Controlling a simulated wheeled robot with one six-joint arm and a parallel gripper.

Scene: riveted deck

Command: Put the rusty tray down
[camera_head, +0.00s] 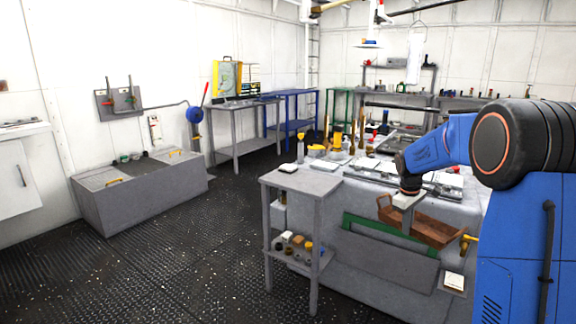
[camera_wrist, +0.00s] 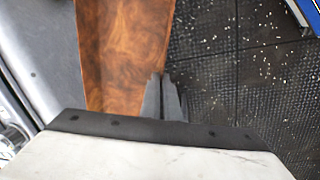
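The rusty tray (camera_head: 436,229) is a reddish-brown open tray. In the head view it is in front of the grey bench's side, tilted down to the right. My gripper (camera_head: 402,222) is above its left part, its fingertips hidden or too small to make out there. In the wrist view the tray (camera_wrist: 122,55) fills the upper left, and my gripper's fingers (camera_wrist: 163,98) are close together at its right edge, shut on its rim. Dark floor shows to the right of the tray, so it appears held in the air beside the bench.
The grey bench (camera_head: 300,215) carries tools and flat trays on top. A green-edged panel (camera_head: 388,238) leans against its side. A small grey side table (camera_head: 302,180) with a loaded lower shelf stands left. A grey chest (camera_head: 140,190) is by the wall. The dark floor (camera_head: 190,265) between is clear.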

